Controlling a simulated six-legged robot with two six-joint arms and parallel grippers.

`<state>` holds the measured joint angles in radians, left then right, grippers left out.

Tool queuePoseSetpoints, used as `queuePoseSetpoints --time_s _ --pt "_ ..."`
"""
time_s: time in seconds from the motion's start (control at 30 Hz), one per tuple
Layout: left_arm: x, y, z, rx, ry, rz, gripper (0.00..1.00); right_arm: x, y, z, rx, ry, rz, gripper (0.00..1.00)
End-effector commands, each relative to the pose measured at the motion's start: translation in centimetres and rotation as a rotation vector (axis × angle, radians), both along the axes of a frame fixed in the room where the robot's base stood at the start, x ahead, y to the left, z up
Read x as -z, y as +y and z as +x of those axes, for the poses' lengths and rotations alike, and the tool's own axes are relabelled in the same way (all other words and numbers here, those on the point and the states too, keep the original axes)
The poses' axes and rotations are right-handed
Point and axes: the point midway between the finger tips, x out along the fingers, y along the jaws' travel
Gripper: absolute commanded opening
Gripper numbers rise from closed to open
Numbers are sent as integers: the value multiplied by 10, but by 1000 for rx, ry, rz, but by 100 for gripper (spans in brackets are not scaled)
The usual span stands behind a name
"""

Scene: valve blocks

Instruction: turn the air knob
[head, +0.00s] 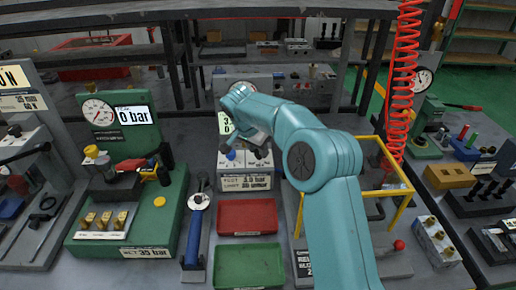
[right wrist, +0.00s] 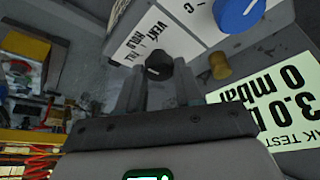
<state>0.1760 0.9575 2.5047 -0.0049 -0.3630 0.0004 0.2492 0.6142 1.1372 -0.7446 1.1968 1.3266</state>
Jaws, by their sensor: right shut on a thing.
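A small black knob (right wrist: 158,65) sits on the grey face of a test block, beside a white label with upside-down lettering. My right gripper (right wrist: 160,85) has its two fingers on either side of this knob and is shut on it. A larger blue knob (right wrist: 238,12) and a brass fitting (right wrist: 219,66) are to its right in the right wrist view. In the head view, the blue knob (head: 231,155) shows left of my teal right arm, which hides part of the block. I cannot read which knob is marked for air. My left gripper is not in view.
A pale green display (right wrist: 275,100) reading 3.0 and 0 mbar is close to my right gripper. A red tray (head: 248,218) and a green tray (head: 249,266) lie in front. A yellow frame (head: 400,190) and red coiled hose (head: 402,80) stand to the right.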

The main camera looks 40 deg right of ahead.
Motion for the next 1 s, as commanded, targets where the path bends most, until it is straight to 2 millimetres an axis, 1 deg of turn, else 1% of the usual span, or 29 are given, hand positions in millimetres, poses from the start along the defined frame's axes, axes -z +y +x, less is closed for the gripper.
queuePoseSetpoints --time_s 0.17,0.2,0.23,0.27,0.53,0.67,0.77,1.0 --pt "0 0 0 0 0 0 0 -1 1 0 -2 -1 1 5" --pt "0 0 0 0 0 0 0 -1 1 1 -2 -2 1 45" --pt "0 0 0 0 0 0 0 -1 1 1 -2 -2 1 55" --pt "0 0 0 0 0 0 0 -1 1 0 -2 -2 1 61" --pt "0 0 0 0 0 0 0 -1 1 0 -2 -1 0 61" --pt "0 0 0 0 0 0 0 -10 4 0 -3 -3 0 61" --pt "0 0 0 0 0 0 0 -26 11 -1 -4 -5 0 61" --pt "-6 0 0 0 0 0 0 -88 35 -6 -4 -6 -1 61"
